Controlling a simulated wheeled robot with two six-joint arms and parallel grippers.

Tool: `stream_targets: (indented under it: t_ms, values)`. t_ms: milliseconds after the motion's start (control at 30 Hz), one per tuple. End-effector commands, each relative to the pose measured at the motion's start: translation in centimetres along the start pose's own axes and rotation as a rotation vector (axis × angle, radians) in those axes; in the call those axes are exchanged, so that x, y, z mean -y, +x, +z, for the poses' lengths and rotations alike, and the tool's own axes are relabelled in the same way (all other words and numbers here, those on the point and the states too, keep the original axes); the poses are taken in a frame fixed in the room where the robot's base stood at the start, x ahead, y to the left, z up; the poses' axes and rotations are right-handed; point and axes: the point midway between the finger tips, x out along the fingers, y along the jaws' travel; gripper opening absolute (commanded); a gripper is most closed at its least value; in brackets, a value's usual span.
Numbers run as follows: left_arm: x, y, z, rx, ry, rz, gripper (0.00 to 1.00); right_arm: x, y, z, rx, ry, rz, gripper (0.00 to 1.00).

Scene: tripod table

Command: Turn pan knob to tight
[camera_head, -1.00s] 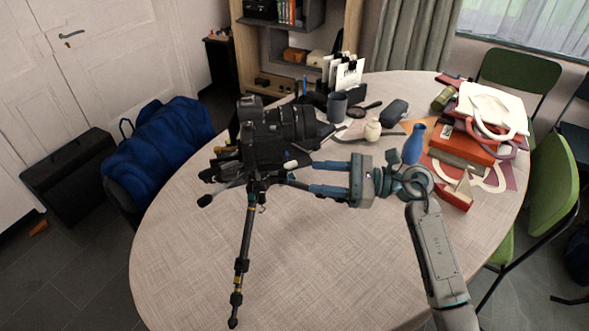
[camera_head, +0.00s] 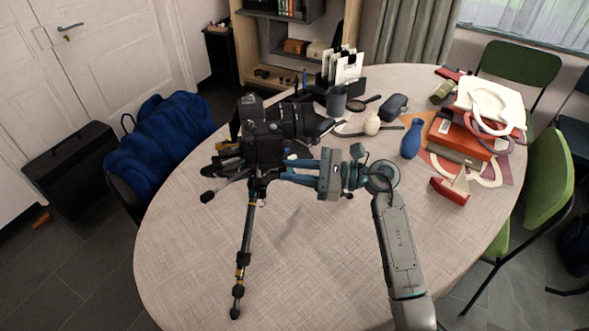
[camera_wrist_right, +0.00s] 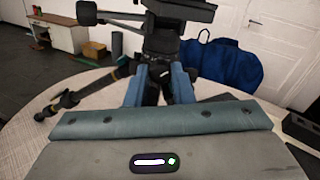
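A black camera (camera_head: 262,140) with a long lens sits on a tripod on the round table. The tripod head, with its dark handles (camera_head: 222,190), is just below the camera. My right gripper (camera_head: 284,170) is to the right of the tripod head, its blue fingers pointing left at it and apart. In the right wrist view the fingers (camera_wrist_right: 158,76) stand either side of dark tripod-head parts (camera_wrist_right: 152,92); I cannot tell whether they touch. The pan knob itself is not clearly distinguishable, partly hidden by fingers and camera. My left gripper is out of view.
One tripod leg (camera_head: 245,245) reaches toward the table's front. Books and a bag (camera_head: 488,105) are piled at right. The table's (camera_head: 330,265) front right is clear.

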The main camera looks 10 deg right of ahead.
Motion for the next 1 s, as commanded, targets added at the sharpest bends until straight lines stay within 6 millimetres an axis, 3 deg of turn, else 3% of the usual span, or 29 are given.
stream_targets:
  t_ms: [100,533,867,900,1000]
  values:
    - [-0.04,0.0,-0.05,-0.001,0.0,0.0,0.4,-0.01,-0.01,0.0,0.0,0.0,0.0,0.0]
    - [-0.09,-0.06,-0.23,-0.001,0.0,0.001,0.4,0.02,-0.02,0.02,0.0,0.231,0.0,0.0]
    - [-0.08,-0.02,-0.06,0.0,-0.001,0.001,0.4,0.02,-0.02,0.01,0.0,0.249,0.0,0.0]
    - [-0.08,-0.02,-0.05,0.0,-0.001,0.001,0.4,0.02,-0.02,0.01,0.0,0.249,0.0,0.29]
    - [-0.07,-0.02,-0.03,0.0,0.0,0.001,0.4,0.02,-0.02,0.01,0.0,0.249,0.0,0.43]
